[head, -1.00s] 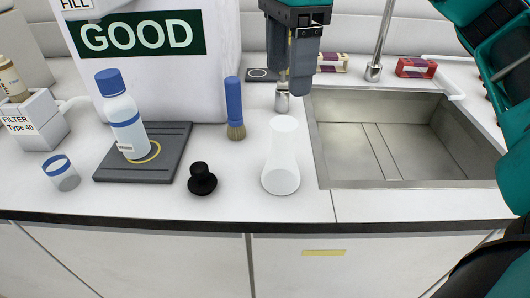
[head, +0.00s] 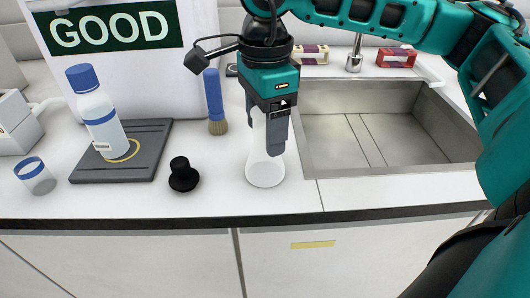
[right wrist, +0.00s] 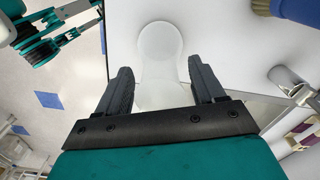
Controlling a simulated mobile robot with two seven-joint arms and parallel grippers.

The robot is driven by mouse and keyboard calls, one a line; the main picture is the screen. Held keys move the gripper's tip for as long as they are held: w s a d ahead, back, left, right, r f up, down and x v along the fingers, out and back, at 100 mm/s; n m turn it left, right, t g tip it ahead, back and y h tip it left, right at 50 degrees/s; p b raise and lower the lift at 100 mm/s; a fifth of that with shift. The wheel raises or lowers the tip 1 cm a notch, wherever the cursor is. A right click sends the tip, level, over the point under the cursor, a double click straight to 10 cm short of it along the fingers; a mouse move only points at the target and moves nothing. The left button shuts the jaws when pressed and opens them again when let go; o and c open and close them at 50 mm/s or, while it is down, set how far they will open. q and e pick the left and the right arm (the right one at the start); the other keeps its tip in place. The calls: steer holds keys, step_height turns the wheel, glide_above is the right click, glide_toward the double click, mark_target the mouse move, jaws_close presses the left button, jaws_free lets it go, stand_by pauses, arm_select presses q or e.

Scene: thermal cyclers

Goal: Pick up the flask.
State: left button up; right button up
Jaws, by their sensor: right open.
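The flask (head: 265,172) is white, with a wide round base and a narrow neck, and stands upright on the white counter near its front edge. My right gripper (head: 265,132) points down at the flask, with its fingers around the upper part and hiding some of the neck in the head view. In the right wrist view, the flask (right wrist: 160,42) shows between and beyond the two spread fingers of my right gripper (right wrist: 160,72). The fingers are open, with a gap on each side of the flask. My left gripper is not in view.
A black stopper-like object (head: 183,176) stands left of the flask. A blue-handled brush (head: 214,100) is behind it. A blue-capped bottle (head: 102,120) stands on a dark pad (head: 150,150) further left. A steel sink (head: 345,140) lies to the right.

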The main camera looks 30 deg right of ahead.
steer(key=shift+f, duration=0.1)
jaws_close()
stand_by(0.6)
